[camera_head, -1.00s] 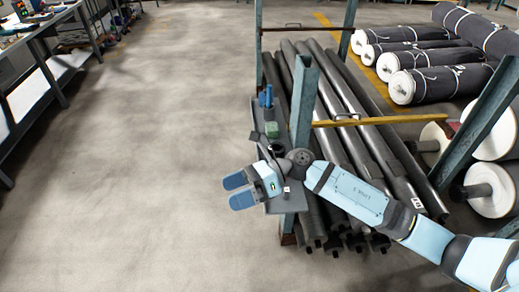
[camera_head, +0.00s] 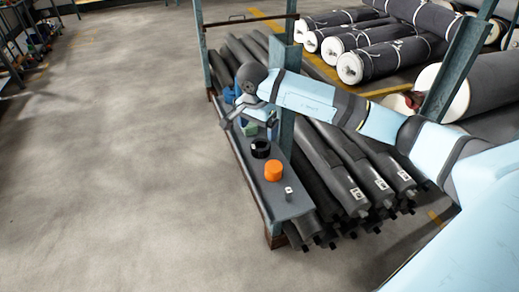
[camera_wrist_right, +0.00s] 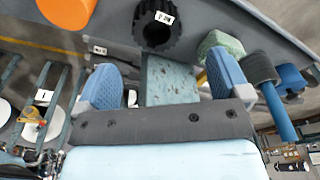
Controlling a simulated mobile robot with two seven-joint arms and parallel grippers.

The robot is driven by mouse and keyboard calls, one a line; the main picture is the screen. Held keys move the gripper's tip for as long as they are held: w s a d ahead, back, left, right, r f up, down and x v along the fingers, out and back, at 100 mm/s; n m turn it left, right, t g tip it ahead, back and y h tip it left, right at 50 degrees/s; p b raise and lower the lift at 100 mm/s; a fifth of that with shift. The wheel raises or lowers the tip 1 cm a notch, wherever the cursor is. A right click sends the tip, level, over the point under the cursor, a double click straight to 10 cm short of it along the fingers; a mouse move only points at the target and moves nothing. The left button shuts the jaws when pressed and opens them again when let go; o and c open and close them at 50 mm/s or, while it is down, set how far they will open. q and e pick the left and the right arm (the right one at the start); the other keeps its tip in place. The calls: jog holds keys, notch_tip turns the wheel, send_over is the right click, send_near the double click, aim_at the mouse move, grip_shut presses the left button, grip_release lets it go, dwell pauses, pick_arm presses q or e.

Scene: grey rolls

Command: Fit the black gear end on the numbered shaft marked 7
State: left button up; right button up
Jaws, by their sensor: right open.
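The black gear end (camera_head: 260,150) sits on the grey shelf tray (camera_head: 292,208), just behind an orange cylinder (camera_head: 273,173). In the wrist view the toothed gear end (camera_wrist_right: 140,32) has its bore facing the camera and a small white label. My right gripper (camera_head: 236,122) is open and empty, above the far part of the tray and apart from the gear. In the wrist view its two blue fingers (camera_wrist_right: 166,72) are spread wide. Several dark shafts (camera_head: 330,165) lie stacked beside the tray, with white labels on some near ends, too small to read. My left gripper is out of view.
A green block (camera_wrist_right: 218,42) and blue-handled tools (camera_wrist_right: 275,108) lie on the tray near the gripper. A teal rack post (camera_head: 286,130) rises between tray and shafts. Large wrapped rolls (camera_head: 385,55) lie at the back right.

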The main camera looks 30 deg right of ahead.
aim_at(261, 145)
notch_tip(261, 145, down, 2)
jog(key=shift+w+f, duration=0.1)
jog(key=shift+f, duration=0.05)
jog(key=shift+d+f+b, duration=0.15)
jog(key=shift+d+f, duration=0.05)
jog(key=shift+f, duration=1.2)
jog(key=shift+d+f+b, duration=0.15)
jog(key=shift+f, duration=1.2)
jog(key=c, duration=1)
jog(key=shift+c, duration=1.1)
jog(key=shift+r, duration=0.15)
